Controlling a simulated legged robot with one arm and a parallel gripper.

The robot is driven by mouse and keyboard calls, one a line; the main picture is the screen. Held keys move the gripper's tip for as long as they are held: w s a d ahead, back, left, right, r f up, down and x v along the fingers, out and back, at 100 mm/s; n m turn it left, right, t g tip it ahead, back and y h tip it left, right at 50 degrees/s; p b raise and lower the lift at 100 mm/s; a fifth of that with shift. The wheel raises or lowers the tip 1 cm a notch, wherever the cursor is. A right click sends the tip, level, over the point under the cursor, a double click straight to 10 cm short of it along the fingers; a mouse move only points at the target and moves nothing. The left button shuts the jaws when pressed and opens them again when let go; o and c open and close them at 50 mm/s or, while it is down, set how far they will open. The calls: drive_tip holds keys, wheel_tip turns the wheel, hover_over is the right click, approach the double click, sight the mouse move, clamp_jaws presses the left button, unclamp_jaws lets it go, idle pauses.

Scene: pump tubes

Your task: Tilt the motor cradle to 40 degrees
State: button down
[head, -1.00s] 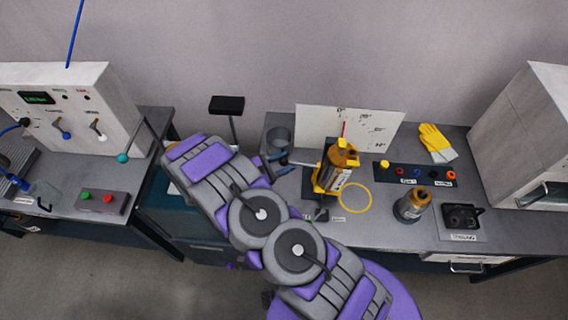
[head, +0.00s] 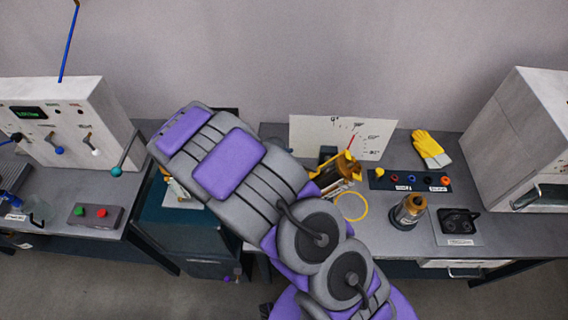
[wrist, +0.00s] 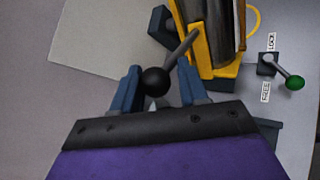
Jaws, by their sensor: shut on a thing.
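The yellow motor cradle (head: 322,182) is on the right bench and leans to the right with a motor (head: 345,168) in it. My arm hides part of it. The cradle also shows in the wrist view (wrist: 199,47), with a grey lever ending in a black ball knob (wrist: 156,82). My gripper (wrist: 158,74) has its blue fingers on either side of this knob and is shut on it. A white angle board (head: 325,133) stands behind, with a red pointer (head: 351,142) tilted right; its numbers are too small to read surely. A green-knobbed lock lever (wrist: 294,82) sits between LOCK and FREE labels, pointing away from the cradle.
A second motor (head: 409,211) stands right of a yellow ring (head: 351,206). A socket strip (head: 410,180), yellow gloves (head: 430,148) and a black device (head: 459,222) lie further right. A grey cabinet (head: 527,130) closes the right end. A control box (head: 75,112) stands left.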

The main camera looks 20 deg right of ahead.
drive_tip(key=shift+d+r+y, duration=0.35)
drive_tip(key=shift+r+y, duration=0.05)
drive_tip(key=shift+r, duration=0.25)
drive_tip(key=c, duration=0.7)
unclamp_jaws()
drive_tip(key=shift+w, duration=0.1)
drive_tip(key=shift+o, duration=0.3)
drive_tip(key=p+v, duration=0.1)
drive_tip(key=v, duration=1.6)
drive_tip(key=shift+s, duration=0.2)
